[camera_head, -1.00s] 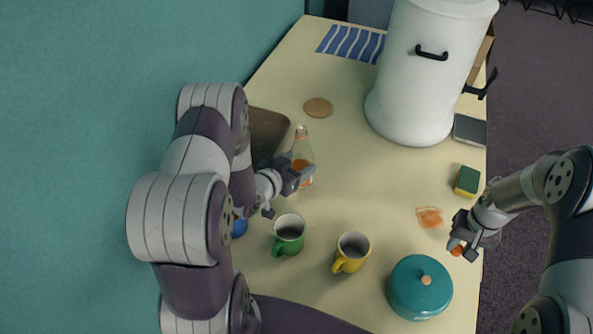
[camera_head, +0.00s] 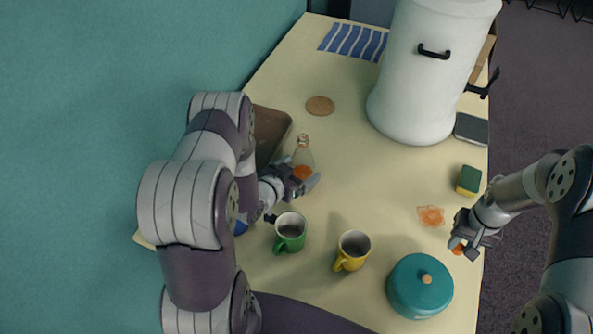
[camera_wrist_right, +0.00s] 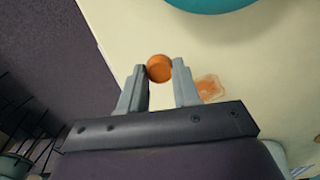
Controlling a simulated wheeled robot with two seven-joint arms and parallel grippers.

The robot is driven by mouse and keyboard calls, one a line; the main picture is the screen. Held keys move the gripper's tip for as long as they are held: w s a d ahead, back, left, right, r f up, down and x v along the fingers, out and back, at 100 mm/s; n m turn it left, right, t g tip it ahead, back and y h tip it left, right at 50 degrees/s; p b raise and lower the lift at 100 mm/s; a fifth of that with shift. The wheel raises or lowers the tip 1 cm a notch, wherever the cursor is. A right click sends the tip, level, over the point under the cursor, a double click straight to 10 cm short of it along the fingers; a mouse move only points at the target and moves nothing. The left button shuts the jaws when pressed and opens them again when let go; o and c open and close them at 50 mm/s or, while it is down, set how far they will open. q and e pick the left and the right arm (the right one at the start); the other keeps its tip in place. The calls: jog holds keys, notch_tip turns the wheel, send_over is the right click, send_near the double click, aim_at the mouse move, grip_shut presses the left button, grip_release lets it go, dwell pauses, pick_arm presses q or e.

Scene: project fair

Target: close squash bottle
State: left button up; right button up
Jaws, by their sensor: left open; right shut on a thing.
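The squash bottle (camera_head: 303,154) is clear glass with orange liquid low inside. It stands upright on the table, and its neck shows no orange cap. My left gripper (camera_head: 306,184) is open at the lower part of the bottle, with fingers close beside it; I cannot tell whether they touch it. My right gripper (camera_head: 462,244) is shut on an orange cap (camera_wrist_right: 159,68), held between the fingertips near the table's right edge. The cap shows only partly in the head view (camera_head: 457,250).
A green mug (camera_head: 290,232) and yellow mug (camera_head: 351,251) stand in front of the bottle. A teal pot (camera_head: 419,286), orange spill (camera_head: 431,216), sponge (camera_head: 468,180) and white container (camera_head: 415,85) are to the right. A brown tray (camera_head: 270,132) lies behind the left arm.

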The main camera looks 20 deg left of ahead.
pick_arm(q)
jog(key=shift+s+r, duration=0.1)
jog(key=shift+r, duration=0.15)
pick_arm(e)
jog(key=shift+r, duration=0.2)
pick_arm(q)
jog(key=v, duration=1.1)
jog(key=shift+s+r+b, duration=0.15)
jog(key=shift+s+b, duration=0.2)
jog(key=shift+b, duration=0.1)
pick_arm(e)
jog(key=shift+f, duration=0.55)
pick_arm(q)
jog(key=shift+a, duration=0.15)
pick_arm(e)
jog(key=shift+a, duration=0.1)
jog(key=shift+w, duration=0.1)
jog(key=shift+s, duration=0.2)
pick_arm(q)
jog(key=s+d+r+n+g+y, duration=0.2)
jog(key=s+d+r+g, duration=0.5)
jog(key=g, duration=0.5)
jog(key=shift+d+r+y, duration=0.3)
jog(key=shift+d+r, duration=0.35)
jog(key=shift+d, duration=0.15)
pick_arm(e)
jog(key=shift+w, duration=0.15)
